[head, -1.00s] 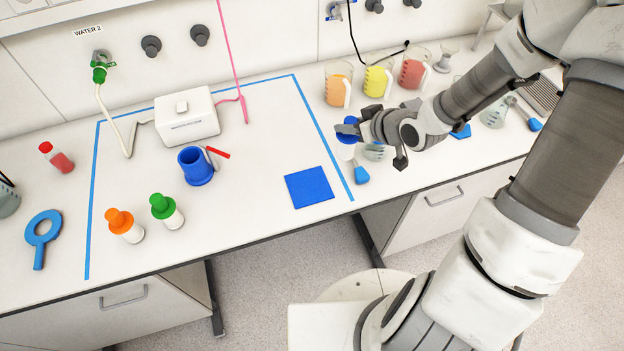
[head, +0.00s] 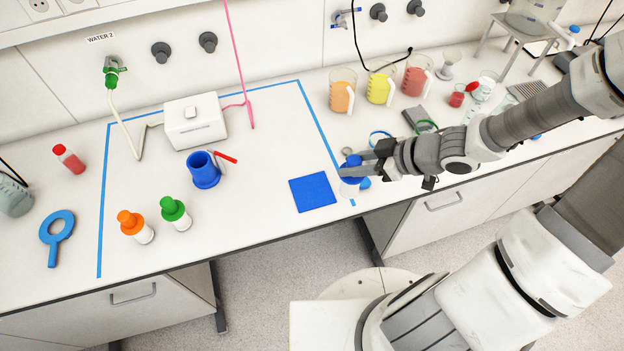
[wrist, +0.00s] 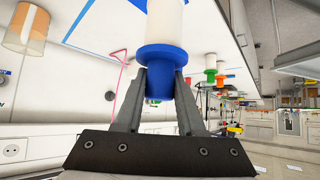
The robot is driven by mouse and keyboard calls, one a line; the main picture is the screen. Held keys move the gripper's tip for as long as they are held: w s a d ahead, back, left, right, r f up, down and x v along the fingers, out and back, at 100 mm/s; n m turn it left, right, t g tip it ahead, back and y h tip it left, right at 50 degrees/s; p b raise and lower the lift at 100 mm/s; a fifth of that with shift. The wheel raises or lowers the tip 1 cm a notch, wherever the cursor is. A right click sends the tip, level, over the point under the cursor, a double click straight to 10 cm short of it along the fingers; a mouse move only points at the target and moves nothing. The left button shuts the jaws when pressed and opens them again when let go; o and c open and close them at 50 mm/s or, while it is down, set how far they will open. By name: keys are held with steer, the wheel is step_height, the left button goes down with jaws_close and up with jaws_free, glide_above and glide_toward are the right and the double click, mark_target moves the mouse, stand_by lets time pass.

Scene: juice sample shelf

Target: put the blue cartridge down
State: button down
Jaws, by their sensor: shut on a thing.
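The blue cartridge, a white body with a blue collar and cap (head: 353,160), is between the fingers of my gripper (head: 352,171) in the head view. It is beside the right blue tape line, to the right of the flat blue square (head: 312,194). In the wrist view, the fingers of my gripper (wrist: 161,92) are shut on the cartridge's blue cap (wrist: 165,58), and its white body runs out of the top of the picture. Fingers hide part of it in the head view. I cannot tell whether its bottom touches the bench.
Orange (head: 133,226) and green (head: 175,213) capped cartridges and a blue holder (head: 203,170) stand inside the taped area. Beakers of orange (head: 342,96), yellow (head: 380,88) and red (head: 415,80) liquid stand behind my gripper. Bench around the blue square is clear.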

steer(key=w+d+b+x, duration=0.1)
steer(key=b+x, duration=0.3)
steer(key=x, duration=1.1)
steer(key=shift+w+d+f, duration=0.2)
steer(key=shift+w+f, duration=0.05)
steer(key=shift+f, duration=0.15)
steer(key=shift+f+b, duration=0.25)
steer(key=shift+b, duration=0.15)
steer(key=c, duration=0.5)
jaws_free()
steer(key=shift+r, duration=0.1)
steer(key=shift+p+v, duration=2.4)
steer(key=shift+v, duration=3.7)
